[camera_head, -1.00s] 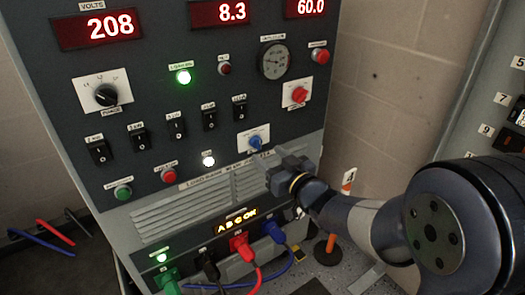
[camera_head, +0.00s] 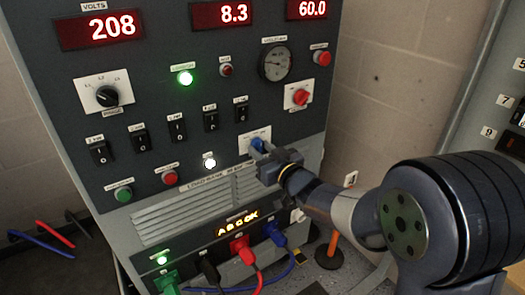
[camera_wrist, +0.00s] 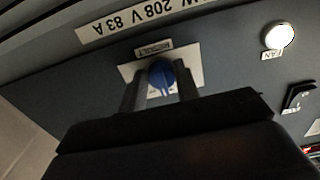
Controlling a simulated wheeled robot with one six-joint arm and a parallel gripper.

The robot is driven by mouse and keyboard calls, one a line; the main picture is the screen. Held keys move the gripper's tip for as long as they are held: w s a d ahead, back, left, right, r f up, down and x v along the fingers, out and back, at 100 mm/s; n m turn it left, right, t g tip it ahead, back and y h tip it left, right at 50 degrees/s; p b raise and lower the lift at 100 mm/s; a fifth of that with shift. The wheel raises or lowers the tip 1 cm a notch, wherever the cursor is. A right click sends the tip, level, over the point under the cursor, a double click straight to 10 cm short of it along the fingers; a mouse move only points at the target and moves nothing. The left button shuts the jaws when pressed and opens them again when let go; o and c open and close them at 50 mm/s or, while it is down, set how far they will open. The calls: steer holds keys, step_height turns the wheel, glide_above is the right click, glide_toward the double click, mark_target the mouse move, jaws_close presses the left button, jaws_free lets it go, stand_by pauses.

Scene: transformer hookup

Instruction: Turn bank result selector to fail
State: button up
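The bank result selector is a blue knob (camera_head: 257,144) on a white plate (camera_head: 246,141), low on the right of the dark panel. In the wrist view the blue knob (camera_wrist: 161,74) appears upside down, with a small label above its plate (camera_wrist: 192,72). My gripper (camera_head: 263,154) is at the knob. In the wrist view the two fingers of my gripper (camera_wrist: 160,86) stand one on each side of the knob, close to it. They look open; I cannot tell whether either finger touches it. The plate's markings are too small to read.
A red knob (camera_head: 300,96) sits above right of the selector. Coloured cable plugs (camera_head: 239,245) and an orange post (camera_head: 331,243) are below.

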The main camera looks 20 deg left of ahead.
steer(key=c, duration=0.4)
steer(key=shift+m+p, duration=0.35)
steer(key=shift+m, duration=0.05)
steer(key=m+p, duration=0.2)
steer(key=shift+a+r+m, duration=0.1)
steer(key=shift+r+m, duration=0.05)
steer(key=shift+m, duration=0.15)
steer(key=m+p, duration=0.2)
steer(key=m, duration=0.3)
steer(key=shift+s+p, duration=0.15)
steer(key=shift+p, duration=0.2)
steer(key=shift+m, duration=0.3)
steer(key=o, duration=1)
